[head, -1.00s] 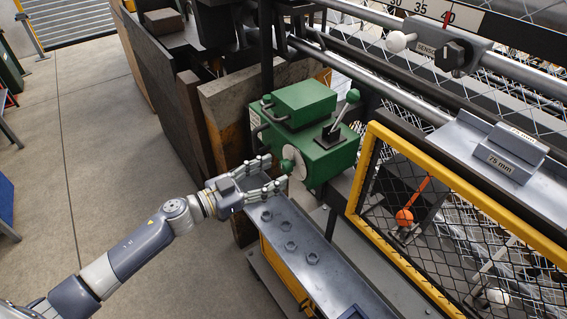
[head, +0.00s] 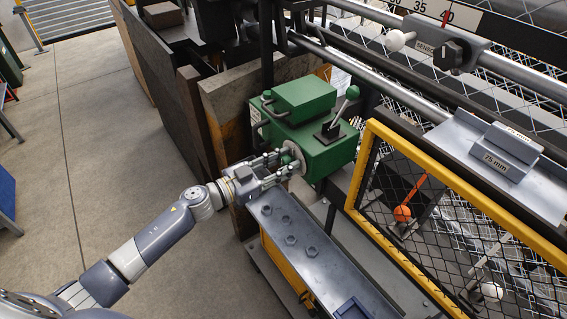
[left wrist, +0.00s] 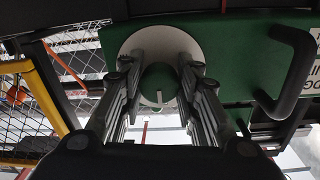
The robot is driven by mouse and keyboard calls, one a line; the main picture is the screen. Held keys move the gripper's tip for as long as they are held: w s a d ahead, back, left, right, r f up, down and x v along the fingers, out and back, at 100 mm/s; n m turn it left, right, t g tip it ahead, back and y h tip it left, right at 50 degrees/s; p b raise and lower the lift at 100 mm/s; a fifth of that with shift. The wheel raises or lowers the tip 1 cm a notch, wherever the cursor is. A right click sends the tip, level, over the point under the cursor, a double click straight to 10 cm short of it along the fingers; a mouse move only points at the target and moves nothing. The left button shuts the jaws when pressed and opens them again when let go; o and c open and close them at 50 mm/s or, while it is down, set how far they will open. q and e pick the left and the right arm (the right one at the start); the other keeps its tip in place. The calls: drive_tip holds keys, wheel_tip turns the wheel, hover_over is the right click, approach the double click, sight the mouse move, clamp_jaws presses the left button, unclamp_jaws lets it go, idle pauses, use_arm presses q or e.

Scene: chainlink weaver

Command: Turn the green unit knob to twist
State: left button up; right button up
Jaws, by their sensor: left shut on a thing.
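The green unit (head: 328,155) is a box with a lever on top, right of centre in the head view. Its green knob (left wrist: 158,84) is round with a pale pointer line, in front of a pale round dial (left wrist: 145,38). My left gripper (head: 287,160) reaches the dial face of the unit. In the left wrist view its fingers stand on either side of the knob, and it is shut on it. The pointer line is near the knob's lower middle in that view. In the head view the fingers hide most of the knob. My right gripper is not in view.
A grey bench top (head: 300,235) with several bolts lies just below my left gripper. A yellow-framed mesh guard (head: 440,215) stands at the right. Wooden boards (head: 228,115) stand behind the gripper. A black handle (left wrist: 290,75) sticks out beside the knob.

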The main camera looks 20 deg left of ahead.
use_arm(q)
drive_tip(key=shift+m, duration=0.3)
drive_tip(key=m, duration=1)
drive_tip(key=shift+a+m+y+b, duration=0.1)
drive_tip(key=shift+m+y+b, duration=0.2)
drive_tip(key=shift+b, duration=0.1)
drive_tip(key=m+b, duration=0.1)
drive_tip(key=m, duration=0.5)
drive_tip(key=shift+b, duration=0.35)
drive_tip(key=m+b, duration=0.1)
drive_tip(key=m, duration=0.5)
drive_tip(key=shift+r+b, duration=0.1)
drive_tip(key=shift+b, duration=0.3)
drive_tip(key=o, duration=1.1)
